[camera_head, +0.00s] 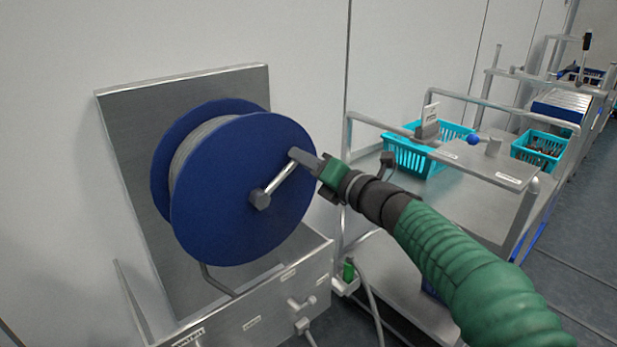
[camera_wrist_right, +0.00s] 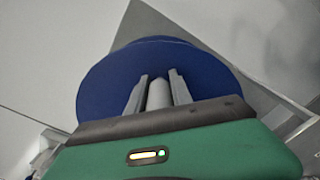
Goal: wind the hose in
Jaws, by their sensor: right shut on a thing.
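A blue hose reel (camera_head: 237,195) is mounted on a grey metal plate on the wall, with pale grey hose (camera_head: 197,140) wound between its two discs. My right gripper (camera_head: 300,158) is shut on the crank handle at the upper right of the disc. In the right wrist view my gripper's fingers (camera_wrist_right: 158,92) stand on both sides of the pale handle (camera_wrist_right: 158,94), with the blue disc (camera_wrist_right: 100,85) behind. A dark hose end (camera_head: 215,282) hangs below the reel. My left gripper is out of view.
A metal box (camera_head: 265,310) with taps and labels sits under the reel. A steel cart (camera_head: 470,190) to the right carries turquoise baskets (camera_head: 416,158). A hose (camera_head: 371,295) hangs beside a green fitting (camera_head: 348,270). Floor at far right is clear.

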